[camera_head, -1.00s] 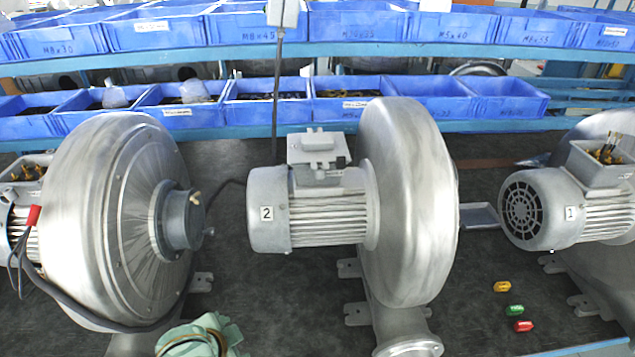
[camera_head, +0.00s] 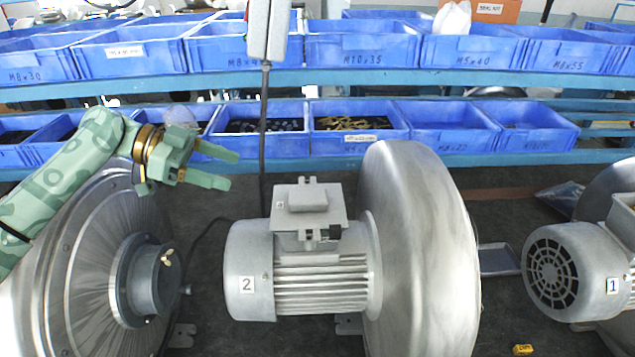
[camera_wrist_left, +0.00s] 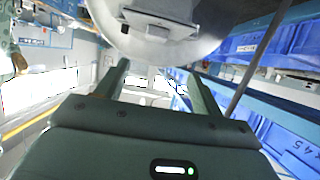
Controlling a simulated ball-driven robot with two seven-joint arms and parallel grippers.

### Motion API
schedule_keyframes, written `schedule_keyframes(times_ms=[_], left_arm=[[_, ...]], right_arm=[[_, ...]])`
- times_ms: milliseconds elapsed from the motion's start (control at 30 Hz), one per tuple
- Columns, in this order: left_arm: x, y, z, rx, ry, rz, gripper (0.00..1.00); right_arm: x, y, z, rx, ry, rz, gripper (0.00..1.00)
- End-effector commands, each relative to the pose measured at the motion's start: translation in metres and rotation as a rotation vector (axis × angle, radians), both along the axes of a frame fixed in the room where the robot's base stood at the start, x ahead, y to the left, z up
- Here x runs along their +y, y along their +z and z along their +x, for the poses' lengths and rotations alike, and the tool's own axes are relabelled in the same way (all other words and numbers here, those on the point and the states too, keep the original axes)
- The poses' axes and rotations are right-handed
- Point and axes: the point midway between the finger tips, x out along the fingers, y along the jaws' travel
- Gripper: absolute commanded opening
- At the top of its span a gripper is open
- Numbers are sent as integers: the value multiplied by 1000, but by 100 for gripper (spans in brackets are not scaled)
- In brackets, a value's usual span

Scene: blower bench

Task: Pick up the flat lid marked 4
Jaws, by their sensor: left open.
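I see no lid with a readable 4 in either view. A flat grey piece (camera_head: 497,260), like a shallow tray or lid, lies on the bench between motor 2's blower and motor 1; no mark on it can be read. My left gripper (camera_head: 231,169) is open and empty, in front of the lower shelf bins, left of motor 2 and apart from the grey piece. Its two spread fingers also show in the left wrist view (camera_wrist_left: 156,68), with a round metal body beyond them. My right gripper is not in view.
Motor 2 (camera_head: 300,285) carries a closed terminal box (camera_head: 308,212). Its blower housing (camera_head: 420,250) stands between my left gripper and the grey piece. Motor 1 (camera_head: 572,272) is at right. A dark cable (camera_head: 265,120) hangs from above. Blue bins (camera_head: 455,125) fill the shelves behind.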

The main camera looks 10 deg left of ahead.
Motion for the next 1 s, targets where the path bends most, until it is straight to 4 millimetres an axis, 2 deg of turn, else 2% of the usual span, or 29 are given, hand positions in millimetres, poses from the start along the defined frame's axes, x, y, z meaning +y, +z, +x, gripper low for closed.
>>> schedule_keyframes(times_ms=[67,167,433,533,733,833,1000], left_arm=[[-3,5,-1,-5,-2,-12,67],[-20,-1,2,-5,-4,-16,67],[-78,-27,24,-2,-3,-15,67],[-90,-34,27,-1,-2,-14,67],[-104,-42,32,0,-1,-15,67],[-117,-50,37,1,-1,-15,67],[-137,-62,43,0,0,-14,67]], right_arm=[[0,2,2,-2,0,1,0],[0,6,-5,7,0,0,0],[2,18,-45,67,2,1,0],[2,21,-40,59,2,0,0],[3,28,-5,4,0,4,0],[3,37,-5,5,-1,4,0],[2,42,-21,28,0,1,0]])
